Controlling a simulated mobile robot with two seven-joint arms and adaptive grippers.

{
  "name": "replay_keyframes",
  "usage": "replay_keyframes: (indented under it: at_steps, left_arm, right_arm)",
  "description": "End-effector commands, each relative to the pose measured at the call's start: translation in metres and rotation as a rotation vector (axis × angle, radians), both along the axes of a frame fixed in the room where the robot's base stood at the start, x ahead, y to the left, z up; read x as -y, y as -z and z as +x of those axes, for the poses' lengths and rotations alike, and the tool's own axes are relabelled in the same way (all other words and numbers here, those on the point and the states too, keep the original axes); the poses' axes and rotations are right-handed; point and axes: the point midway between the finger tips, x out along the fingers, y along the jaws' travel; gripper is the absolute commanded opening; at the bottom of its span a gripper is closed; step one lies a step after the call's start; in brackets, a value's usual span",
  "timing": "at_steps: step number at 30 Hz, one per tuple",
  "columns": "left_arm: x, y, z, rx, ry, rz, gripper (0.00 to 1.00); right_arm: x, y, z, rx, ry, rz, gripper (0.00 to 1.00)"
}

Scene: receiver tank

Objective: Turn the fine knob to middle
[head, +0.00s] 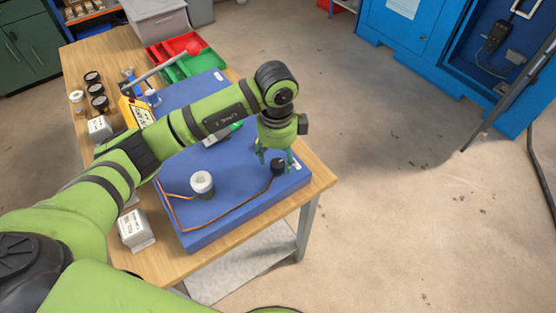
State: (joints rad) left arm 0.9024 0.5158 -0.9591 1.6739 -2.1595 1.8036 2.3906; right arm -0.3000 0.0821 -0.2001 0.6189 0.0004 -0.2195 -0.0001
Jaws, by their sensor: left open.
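My left gripper (275,160) points down over the front right corner of the blue board (235,208). Its fingers are open. A small black knob (278,168) on the board shows at the fingertips; it may be the fine knob, but I see no readable label. I cannot tell whether the fingers touch it. A white and grey round part (202,183) stands on the board to the left, with copper-coloured tubing (215,220) running around it towards the black knob. My left arm hides the middle of the board. My right gripper is not in view.
The wooden table (165,258) also holds a grey labelled box (133,228), a yellow meter (135,112), several dark round parts (97,90) and a red and green tray (175,67). A lever with a red ball (193,48) rises near the back. Floor to the right is clear.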

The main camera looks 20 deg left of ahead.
Motion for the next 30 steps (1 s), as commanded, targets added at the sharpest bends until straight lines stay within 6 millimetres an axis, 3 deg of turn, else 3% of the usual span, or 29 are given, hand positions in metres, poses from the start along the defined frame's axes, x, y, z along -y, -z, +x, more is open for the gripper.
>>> replay_keyframes:
  at_steps: [6,12,18,30]
  left_arm:
    - [0.001,-0.050,-0.001,0.003,0.000,-0.001,0.62]
    - [0.001,-0.079,-0.003,0.000,0.000,0.000,0.62]
    - [0.000,-0.089,-0.004,-0.002,0.001,0.000,0.62]
    - [0.001,-0.089,-0.004,-0.002,0.000,-0.001,0.62]
  right_arm:
    - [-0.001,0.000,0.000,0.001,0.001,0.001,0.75]
    - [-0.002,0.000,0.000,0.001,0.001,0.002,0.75]
    - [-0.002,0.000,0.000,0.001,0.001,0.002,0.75]
    - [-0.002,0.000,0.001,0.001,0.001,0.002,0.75]
